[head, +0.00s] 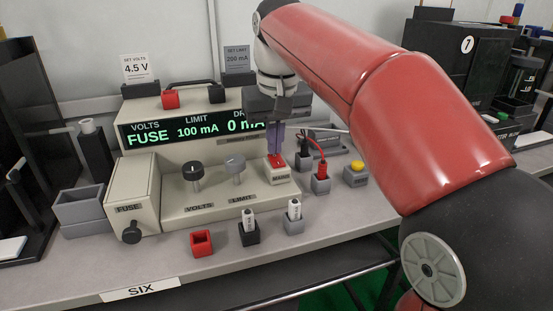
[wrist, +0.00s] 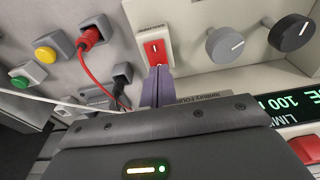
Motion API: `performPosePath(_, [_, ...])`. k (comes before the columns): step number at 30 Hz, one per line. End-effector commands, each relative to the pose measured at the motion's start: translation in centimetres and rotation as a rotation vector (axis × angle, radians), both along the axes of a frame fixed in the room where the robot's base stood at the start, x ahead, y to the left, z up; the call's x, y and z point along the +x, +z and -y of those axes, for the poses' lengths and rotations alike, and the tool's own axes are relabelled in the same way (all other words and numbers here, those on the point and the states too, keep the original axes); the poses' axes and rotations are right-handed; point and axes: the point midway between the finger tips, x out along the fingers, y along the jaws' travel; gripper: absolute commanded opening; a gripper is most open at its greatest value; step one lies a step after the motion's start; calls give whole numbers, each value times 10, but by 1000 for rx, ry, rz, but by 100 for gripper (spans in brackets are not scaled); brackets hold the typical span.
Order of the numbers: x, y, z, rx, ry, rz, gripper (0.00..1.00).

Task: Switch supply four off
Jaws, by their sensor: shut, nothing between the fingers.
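The supply (head: 150,213) is a beige bench unit with a lit green display (head: 190,130) reading FUSE, 100 mA and 0 mA. Its red rocker switch (head: 277,161) sits in a pale housing at the right front; it also shows in the wrist view (wrist: 154,50). A partly hidden label (wrist: 203,97) seems to end in FOUR. My gripper (head: 275,152) is shut and empty, its fingertips (wrist: 160,70) at the rocker's near edge in the wrist view. I cannot tell whether they touch it. The fingers partly cover the rocker in the head view.
Volts knob (head: 192,177) and limit knob (head: 235,168) stand left of the switch. A red plug with cable (head: 321,172), a black plug (head: 303,158) and a yellow button (head: 355,167) stand to its right. The bench edge label (head: 139,289) reads SIX.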

Motion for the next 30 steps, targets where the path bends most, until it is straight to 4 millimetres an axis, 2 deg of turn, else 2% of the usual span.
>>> performPosePath(17, [0, -7, 0, -1, 0, -2, 0])
performPosePath(30, [0, 24, 0, 0, 0, 0, 0])
